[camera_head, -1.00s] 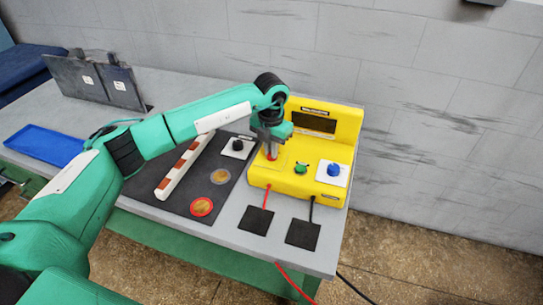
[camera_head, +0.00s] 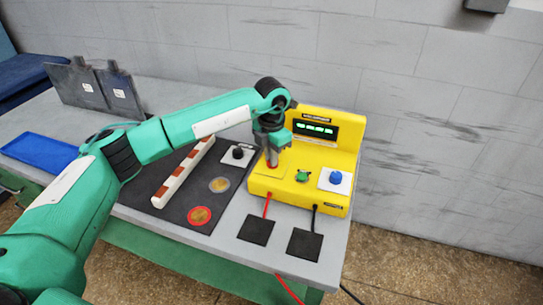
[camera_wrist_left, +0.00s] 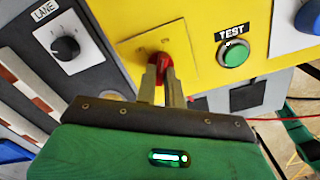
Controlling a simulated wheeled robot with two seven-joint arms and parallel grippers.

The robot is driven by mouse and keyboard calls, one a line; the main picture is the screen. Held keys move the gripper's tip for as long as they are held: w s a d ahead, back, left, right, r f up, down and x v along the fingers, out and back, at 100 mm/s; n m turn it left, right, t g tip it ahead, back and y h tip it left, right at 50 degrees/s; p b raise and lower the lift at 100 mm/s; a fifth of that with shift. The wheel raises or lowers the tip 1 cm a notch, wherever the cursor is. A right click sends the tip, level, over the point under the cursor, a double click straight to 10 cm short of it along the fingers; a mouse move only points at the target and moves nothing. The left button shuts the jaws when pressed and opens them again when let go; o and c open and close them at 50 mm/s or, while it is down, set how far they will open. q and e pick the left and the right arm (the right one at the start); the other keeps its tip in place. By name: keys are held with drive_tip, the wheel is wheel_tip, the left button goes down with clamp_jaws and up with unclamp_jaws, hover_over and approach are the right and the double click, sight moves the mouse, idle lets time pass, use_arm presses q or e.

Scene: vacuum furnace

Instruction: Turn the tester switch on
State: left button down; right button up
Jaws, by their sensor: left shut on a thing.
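The yellow tester (camera_head: 325,187) stands at the right end of the table, and its display (camera_head: 315,129) is lit with green characters. My left gripper (camera_head: 272,160) is over the tester's left part. In the left wrist view my left gripper (camera_wrist_left: 161,80) is shut on the red switch (camera_wrist_left: 161,62), a lever on a yellow plate. The fingers hide part of the lever. The right gripper is in no view.
A green TEST button (camera_wrist_left: 235,54) and a blue knob (camera_head: 336,177) are on the tester. A LANE knob (camera_wrist_left: 66,47) is to the left. Two black pads (camera_head: 257,230) lie in front, with red and black cables. A striped bar (camera_head: 183,172) and discs lie on a dark mat.

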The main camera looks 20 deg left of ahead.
use_arm(q)
drive_tip(key=c, duration=1.5)
unclamp_jaws()
drive_tip(key=shift+r, duration=0.1)
